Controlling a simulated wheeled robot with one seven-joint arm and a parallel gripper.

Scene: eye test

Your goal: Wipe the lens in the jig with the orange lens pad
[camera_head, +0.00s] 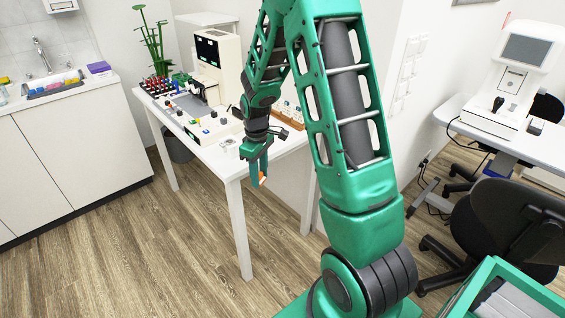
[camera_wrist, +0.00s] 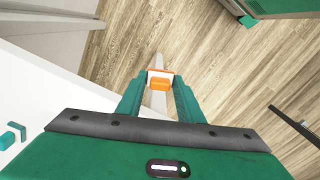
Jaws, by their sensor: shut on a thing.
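My gripper (camera_head: 259,172) is shut on the orange lens pad (camera_wrist: 160,84), which sits between the two fingertips in the wrist view (camera_wrist: 158,92). The pad has a pale part on its far side. In the head view only a small orange bit of the pad (camera_head: 262,179) shows at the fingertips. The gripper points down beside the front edge of the white table (camera_head: 225,163), with floor under the pad. I cannot make out the lens or its jig for certain; a small pale item (camera_head: 228,142) near the table's front edge is too small to tell.
The table carries a cream instrument (camera_head: 218,62), a green branched stand (camera_head: 152,42), several small coloured items and a wooden rack (camera_head: 290,117). Small teal pieces (camera_wrist: 12,136) lie on the table. A black chair (camera_head: 505,225) and a green-rimmed crate (camera_head: 493,268) stand right. Floor left is clear.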

